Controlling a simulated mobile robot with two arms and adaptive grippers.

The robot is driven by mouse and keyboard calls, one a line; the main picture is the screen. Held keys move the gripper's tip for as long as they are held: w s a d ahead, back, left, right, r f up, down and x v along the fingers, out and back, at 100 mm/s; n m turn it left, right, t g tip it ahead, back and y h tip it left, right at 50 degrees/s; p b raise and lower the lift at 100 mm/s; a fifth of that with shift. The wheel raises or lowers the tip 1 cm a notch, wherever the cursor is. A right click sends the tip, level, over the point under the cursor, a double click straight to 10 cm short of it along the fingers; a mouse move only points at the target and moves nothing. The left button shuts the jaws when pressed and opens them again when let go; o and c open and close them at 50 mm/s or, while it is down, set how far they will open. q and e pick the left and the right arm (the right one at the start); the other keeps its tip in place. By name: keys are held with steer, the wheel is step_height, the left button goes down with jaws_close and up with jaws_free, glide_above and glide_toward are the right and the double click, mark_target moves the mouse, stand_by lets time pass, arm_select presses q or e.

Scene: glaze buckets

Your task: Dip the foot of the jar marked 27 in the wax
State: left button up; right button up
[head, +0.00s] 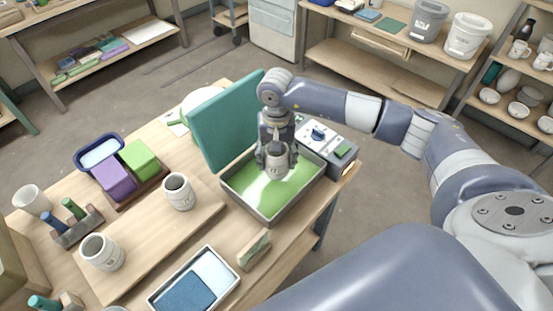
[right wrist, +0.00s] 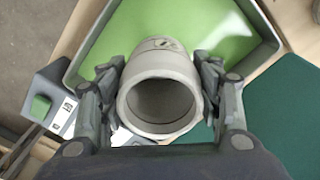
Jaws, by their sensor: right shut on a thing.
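My right gripper (head: 275,152) is shut on a pale grey jar (head: 277,163), gripping it from both sides over the pan. In the right wrist view the jar (right wrist: 160,97) shows its open, empty mouth between the fingers (right wrist: 158,100); a dark mark on its side is too small to read surely. The wide grey pan (head: 247,208) holds smooth green wax (head: 262,195). The jar is upright over the wax; whether its foot touches it I cannot tell. Two similar marked jars, one (head: 179,194) and another (head: 102,255), stand on a wooden board. My left gripper is out of view.
A teal lid (head: 225,125) stands upright behind the pan. A control box (head: 318,136) with a knob sits at its far right side. Purple (head: 113,180) and green (head: 139,160) blocks, a blue-lined tray (head: 193,285) and a small stand (head: 254,250) surround the board.

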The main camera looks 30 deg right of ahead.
step_height(320, 180, up, 5)
steer(key=shift+f+p, duration=0.15)
steer(key=shift+p, duration=0.7)
steer(key=shift+r, duration=0.3)
